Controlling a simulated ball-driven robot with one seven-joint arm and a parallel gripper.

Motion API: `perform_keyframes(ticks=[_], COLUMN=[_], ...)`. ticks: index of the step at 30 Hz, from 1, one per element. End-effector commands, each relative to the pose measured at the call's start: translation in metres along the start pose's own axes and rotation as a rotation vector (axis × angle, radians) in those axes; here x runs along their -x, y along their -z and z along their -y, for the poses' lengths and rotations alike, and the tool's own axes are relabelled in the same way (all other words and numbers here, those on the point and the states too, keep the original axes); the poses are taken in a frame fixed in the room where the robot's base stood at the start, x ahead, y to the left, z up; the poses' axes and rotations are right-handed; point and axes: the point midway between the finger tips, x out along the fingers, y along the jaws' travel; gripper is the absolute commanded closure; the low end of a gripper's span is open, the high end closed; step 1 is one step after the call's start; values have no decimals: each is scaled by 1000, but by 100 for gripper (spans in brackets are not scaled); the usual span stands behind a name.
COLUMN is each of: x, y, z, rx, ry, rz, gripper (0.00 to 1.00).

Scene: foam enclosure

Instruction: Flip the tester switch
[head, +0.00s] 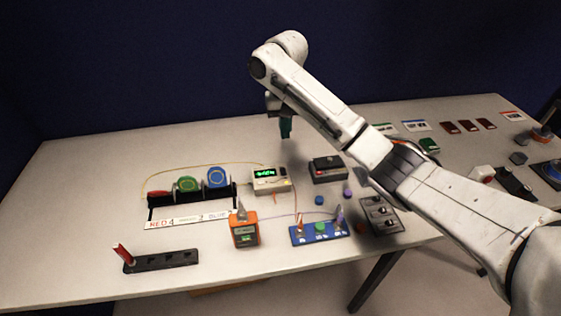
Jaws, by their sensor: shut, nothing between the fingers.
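My gripper (286,131) points down at the end of my arm, over the back part of the table. Its teal fingers are shut and hold nothing. In the picture it is above and slightly right of a white box with a lit green readout (268,180), apart from it. An orange device with a small greenish screen (245,234) stands nearer the front, with a pale pointed piece on its top. Neither is clearly labelled as the tester. The switch is too small to make out, so I cannot tell its position.
A black box (327,169) stands right of the white box. A rack with green and blue spools (190,197) is at left, with a yellow wire behind. A blue strip (319,233) and a grey knob panel (379,214) lie in front. The back left table is clear.

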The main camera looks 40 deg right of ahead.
Motion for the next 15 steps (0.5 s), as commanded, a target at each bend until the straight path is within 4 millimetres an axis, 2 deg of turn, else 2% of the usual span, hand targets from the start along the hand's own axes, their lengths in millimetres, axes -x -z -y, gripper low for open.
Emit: perform_keyframes(ticks=[9, 15], x=[-3, -28], y=[0, -1], z=[1, 2], rx=[1, 2], ry=[1, 2], rz=[0, 2], gripper=[100, 100])
